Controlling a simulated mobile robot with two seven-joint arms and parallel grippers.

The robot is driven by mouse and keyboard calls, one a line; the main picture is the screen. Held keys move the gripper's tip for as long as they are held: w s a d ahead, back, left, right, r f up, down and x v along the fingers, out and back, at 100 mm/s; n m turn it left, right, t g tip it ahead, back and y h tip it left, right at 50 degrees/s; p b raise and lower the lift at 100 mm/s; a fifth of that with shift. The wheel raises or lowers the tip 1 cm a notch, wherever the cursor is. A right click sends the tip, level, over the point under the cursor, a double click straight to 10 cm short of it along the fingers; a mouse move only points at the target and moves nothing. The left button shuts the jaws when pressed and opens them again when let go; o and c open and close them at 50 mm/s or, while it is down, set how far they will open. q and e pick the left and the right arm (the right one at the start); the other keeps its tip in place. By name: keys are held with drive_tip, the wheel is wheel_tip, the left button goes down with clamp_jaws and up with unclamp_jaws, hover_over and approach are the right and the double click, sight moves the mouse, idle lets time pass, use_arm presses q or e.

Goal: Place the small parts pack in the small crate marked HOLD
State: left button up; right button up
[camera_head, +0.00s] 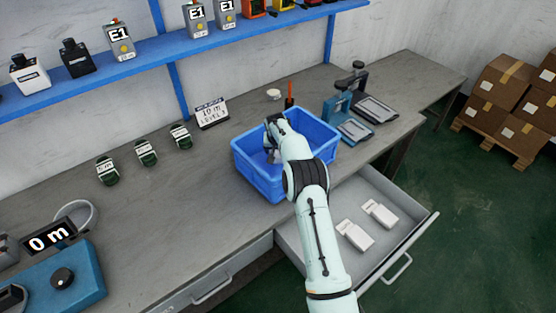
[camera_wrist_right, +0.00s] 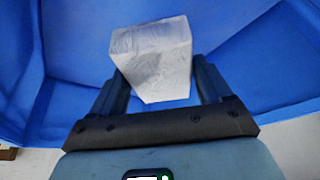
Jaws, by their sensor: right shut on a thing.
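A blue crate (camera_head: 256,180) stands on the workbench, and its blue walls fill much of the right wrist view (camera_wrist_right: 60,60). I see no HOLD marking on the sides that show. My right gripper (camera_head: 272,153) reaches down into the crate's opening. In the right wrist view its fingers (camera_wrist_right: 158,84) are shut on a white, block-shaped pack (camera_wrist_right: 155,50). The pack is inside the crate's walls; I cannot tell whether it touches the floor. In the head view my arm hides most of the pack and part of the crate. My left gripper is not in view.
An open drawer (camera_head: 395,230) holds two white packs (camera_head: 355,235) in front of the bench. A sign (camera_head: 211,113), dark green devices (camera_head: 146,152) and blue clamp fixtures (camera_head: 338,107) stand around the crate. A blue shelf (camera_head: 150,57) runs above.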

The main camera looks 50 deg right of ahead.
drive_tip(key=shift+f, duration=2.55)
drive_tip(key=shift+f, duration=0.15)
drive_tip(key=o, duration=1.1)
drive_tip(key=shift+a+r, duration=0.1)
drive_tip(key=shift+r, duration=0.5)
drive_tip(key=b+v, duration=0.2)
drive_tip(key=v, duration=0.7)
drive_tip(key=shift+s+a+r, duration=0.1)
drive_tip(key=shift+s+r, duration=0.05)
drive_tip(key=shift+r, duration=0.2)
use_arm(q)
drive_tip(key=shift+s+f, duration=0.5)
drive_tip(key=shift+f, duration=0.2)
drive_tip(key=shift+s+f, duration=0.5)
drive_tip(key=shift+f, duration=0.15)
use_arm(e)
drive_tip(key=shift+s+a+r, duration=0.15)
drive_tip(key=shift+a+r, duration=0.1)
drive_tip(key=shift+r, duration=0.4)
